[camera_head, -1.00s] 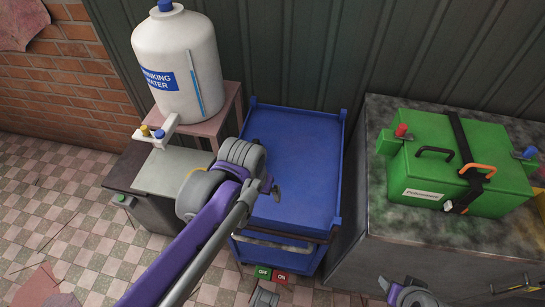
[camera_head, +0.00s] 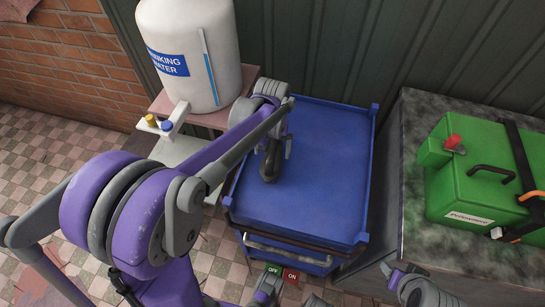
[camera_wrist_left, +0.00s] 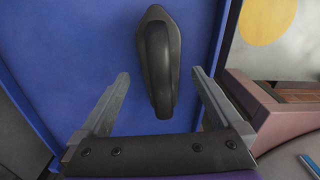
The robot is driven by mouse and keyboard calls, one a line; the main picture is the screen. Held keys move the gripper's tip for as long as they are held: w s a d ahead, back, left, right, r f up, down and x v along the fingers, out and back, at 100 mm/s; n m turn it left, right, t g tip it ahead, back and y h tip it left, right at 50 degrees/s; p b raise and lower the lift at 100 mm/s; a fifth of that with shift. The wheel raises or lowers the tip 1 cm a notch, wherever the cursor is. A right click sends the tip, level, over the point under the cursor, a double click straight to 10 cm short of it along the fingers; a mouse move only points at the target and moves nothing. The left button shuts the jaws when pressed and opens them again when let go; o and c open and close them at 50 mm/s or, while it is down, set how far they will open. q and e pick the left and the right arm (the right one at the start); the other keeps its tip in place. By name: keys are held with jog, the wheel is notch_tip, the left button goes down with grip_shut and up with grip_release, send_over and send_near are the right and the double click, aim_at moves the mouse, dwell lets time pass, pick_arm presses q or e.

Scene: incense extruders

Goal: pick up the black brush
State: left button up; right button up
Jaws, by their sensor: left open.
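The black brush (camera_wrist_left: 158,60) lies on the blue top of a cart (camera_head: 320,205). In the head view it shows as a dark rounded shape (camera_head: 269,163) near the cart's left side, partly covered by my left gripper (camera_head: 279,150). In the left wrist view my left gripper (camera_wrist_left: 160,95) is open, with one finger on each side of the brush's near end and touching neither side. Most of the brush lies beyond the fingertips. Parts of my right arm show at the bottom right of the head view; its jaw state is unclear.
A white water tank (camera_head: 190,50) with a tap stands on a pinkish stand (camera_head: 243,80) just left of the cart. A green case (camera_head: 475,180) sits on a grey counter (camera_head: 420,120) to the right. The cart top right of the brush is clear.

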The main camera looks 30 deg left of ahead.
pick_arm(q)
notch_tip(320, 180, down, 5)
jog(key=shift+r, duration=0.2)
jog(key=shift+c, duration=0.2)
jog(key=c, duration=1.4)
notch_tip(320, 180, up, 10)
jog(key=shift+r+p, duration=0.1)
jog(key=shift+p, duration=0.3)
jog(key=o, duration=1)
jog(key=c, duration=0.7)
